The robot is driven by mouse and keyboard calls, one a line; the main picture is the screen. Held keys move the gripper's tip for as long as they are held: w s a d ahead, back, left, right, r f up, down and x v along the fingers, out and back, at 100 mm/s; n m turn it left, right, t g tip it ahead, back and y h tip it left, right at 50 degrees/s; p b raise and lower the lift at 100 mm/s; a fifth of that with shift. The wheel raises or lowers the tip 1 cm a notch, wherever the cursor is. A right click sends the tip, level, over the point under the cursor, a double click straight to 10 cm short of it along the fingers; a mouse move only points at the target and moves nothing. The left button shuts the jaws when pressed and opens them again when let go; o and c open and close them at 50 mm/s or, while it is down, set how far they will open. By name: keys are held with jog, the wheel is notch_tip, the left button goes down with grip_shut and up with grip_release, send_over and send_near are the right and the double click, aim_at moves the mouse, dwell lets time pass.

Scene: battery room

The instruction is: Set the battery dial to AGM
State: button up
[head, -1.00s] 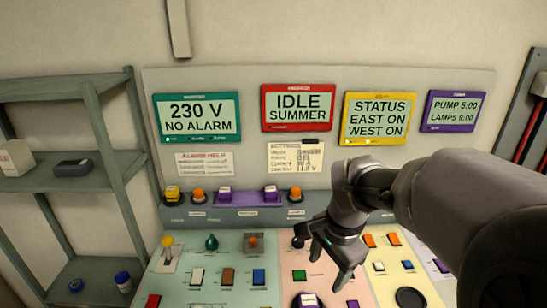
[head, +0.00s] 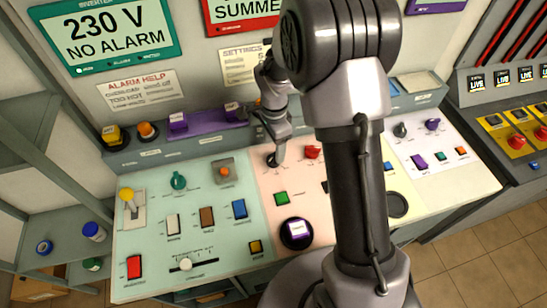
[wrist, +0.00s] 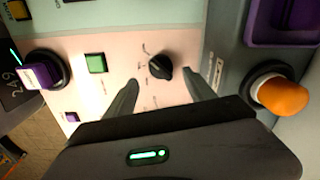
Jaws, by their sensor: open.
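A black dial (wrist: 160,66) sits on the pink panel, with small markings around it that are too small to read. I cannot tell which marking it points at. In the head view the dial (head: 272,160) is partly hidden by my gripper (head: 279,150), which hangs over the upper left of the pink panel. In the wrist view my gripper (wrist: 160,81) is open, one finger on each side below the dial. The dial lies in line with the gap between the fingertips, and nothing is held. Contact with the dial is not visible.
A green button (head: 281,198) and a purple-capped round button (head: 297,233) are on the pink panel. A red knob (head: 313,152) stands just right of the dial. An orange button (wrist: 281,95) is on the ledge near the right finger. A settings note (head: 243,63) hangs behind.

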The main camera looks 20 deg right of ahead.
aim_at(274, 156)
notch_tip(274, 156, down, 6)
jog(key=shift+w+r+b, duration=0.1)
jog(key=shift+r+b, duration=0.1)
jog(key=shift+b, duration=0.25)
jog(key=shift+c, duration=0.2)
grip_shut()
jog(key=c, duration=1.3)
grip_release()
